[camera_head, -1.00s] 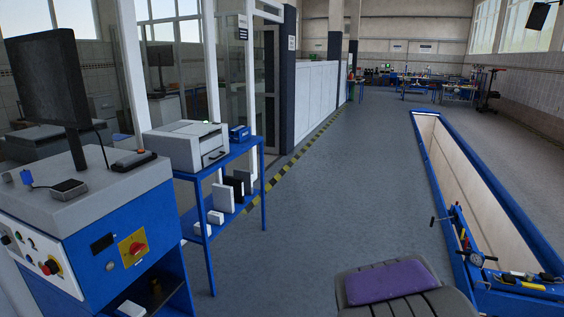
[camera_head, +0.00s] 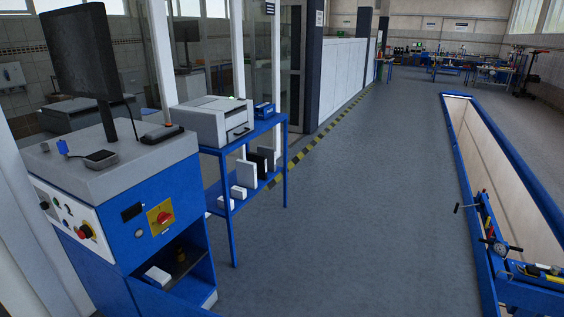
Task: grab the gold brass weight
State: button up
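A small dark brass-coloured object (camera_head: 181,256), which looks like the brass weight, stands on the open shelf in the lower part of the blue cabinet (camera_head: 142,232) at the left. It is small and in shadow, so its exact shape is hard to tell. A white box (camera_head: 157,276) lies on the same shelf, to its left and nearer the front. My gripper is not in view.
A monitor (camera_head: 78,58) stands on the cabinet's grey top. Behind it, a blue rack (camera_head: 232,216) holds a printer (camera_head: 211,122) and several boxes. A blue-edged pit (camera_head: 478,160) runs along the right. The grey floor (camera_head: 350,190) between is clear.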

aim_at(180, 256)
jog(key=j+u, duration=0.1)
jog(key=u, duration=0.35)
jog(key=j+u, duration=0.1)
jog(key=u, duration=0.3)
jog(key=j+u, duration=0.1)
jog(key=u, duration=0.35)
jog(key=i+l, duration=0.1)
jog(key=l, duration=0.25)
jog(key=i+l, duration=0.15)
jog(key=l, duration=0.2)
jog(key=i+l, duration=0.1)
jog(key=l, duration=0.3)
jog(key=i+l, duration=0.1)
jog(key=l, duration=0.25)
jog(key=i+l, duration=1.1)
jog(key=i, duration=0.6)
jog(key=i+j, duration=0.3)
jog(key=z, duration=0.05)
